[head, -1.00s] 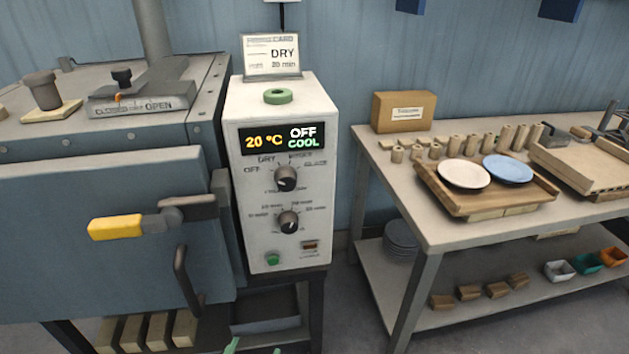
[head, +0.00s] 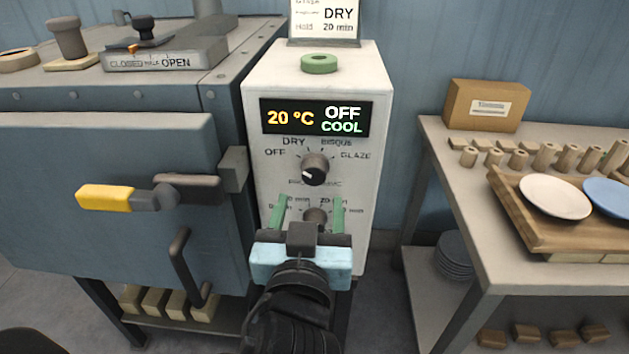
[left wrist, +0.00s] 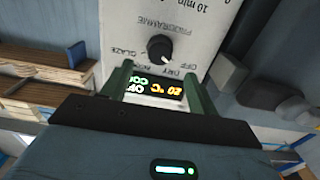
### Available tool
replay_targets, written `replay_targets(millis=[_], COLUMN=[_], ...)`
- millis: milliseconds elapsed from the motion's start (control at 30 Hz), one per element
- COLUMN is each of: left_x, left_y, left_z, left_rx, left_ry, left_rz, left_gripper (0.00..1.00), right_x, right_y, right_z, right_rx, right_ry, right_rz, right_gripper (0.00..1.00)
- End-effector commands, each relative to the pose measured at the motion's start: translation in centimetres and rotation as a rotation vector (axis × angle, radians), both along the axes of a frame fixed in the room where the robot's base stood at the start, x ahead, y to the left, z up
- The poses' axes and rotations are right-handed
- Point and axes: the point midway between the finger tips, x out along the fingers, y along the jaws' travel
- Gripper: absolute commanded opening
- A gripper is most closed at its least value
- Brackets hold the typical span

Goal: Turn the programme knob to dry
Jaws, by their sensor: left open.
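The programme knob (head: 315,168) is a round black knob on the white control box (head: 352,225). Its labels read OFF, DRY, BISQUE and GLAZE. Its white mark is on the left, on the OFF side. The display (head: 315,117) reads 20 °C, OFF, COOL. My left gripper (head: 310,208) is open, with green fingers pointing at the panel below the programme knob; the lower knob (head: 316,216) shows between them in the picture. In the left wrist view, which is upside down, the programme knob (left wrist: 160,48) appears beyond the fingertips, not touched. My right gripper is not in view.
A kiln-like cabinet with a yellow-handled door latch (head: 110,198) stands left of the box. A table (head: 460,215) with plates stands right, with a gap between.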

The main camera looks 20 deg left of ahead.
Motion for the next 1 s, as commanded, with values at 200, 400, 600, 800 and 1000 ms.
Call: replay_targets(millis=[200,400,600,800,1000], left_x=[3.3,5.3,5.9,5.9,5.8], left_y=[1.0,1.6,1.8,1.8,1.8], left_z=[0.2,0.0,0.0,0.0,0.0], left_rx=[0.005,0.003,0.001,0.001,0.001], left_ry=[-0.002,0.001,0.001,0.001,0.001], left_rz=[0.003,0.001,0.002,0.001,0.001], left_gripper=[0.6,0.6,0.6,0.57,0.31], right_x=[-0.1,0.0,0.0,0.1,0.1], right_y=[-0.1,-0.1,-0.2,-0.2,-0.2], right_z=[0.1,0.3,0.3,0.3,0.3], right_rx=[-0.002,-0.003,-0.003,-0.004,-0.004], right_ry=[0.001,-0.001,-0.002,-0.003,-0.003], right_rz=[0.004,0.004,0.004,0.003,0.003], right_gripper=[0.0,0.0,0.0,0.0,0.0])
